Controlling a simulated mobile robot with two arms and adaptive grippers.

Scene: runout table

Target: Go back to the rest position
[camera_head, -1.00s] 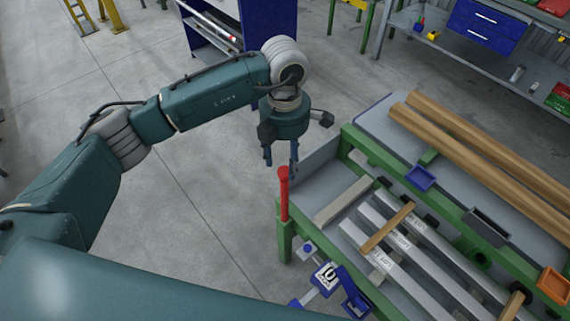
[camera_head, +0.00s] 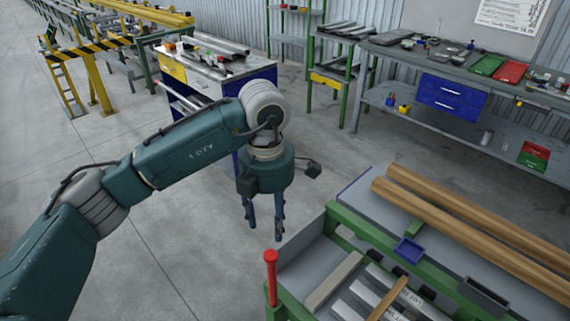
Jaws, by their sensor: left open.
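My left gripper (camera_head: 265,218) hangs down at the end of my teal left arm, in the middle of the head view. Its two dark fingers are apart with nothing between them. It is near the far left corner of the green-framed runout table (camera_head: 334,211), above and behind the red post (camera_head: 271,276) in the picture. My right gripper is out of view.
Grey bars (camera_head: 334,281) and brown round bars (camera_head: 462,209) lie on the runout table, with a blue tray (camera_head: 409,250). A blue cabinet (camera_head: 264,77) stands behind my arm. A workbench (camera_head: 480,72) lines the wall. Floor at left is clear.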

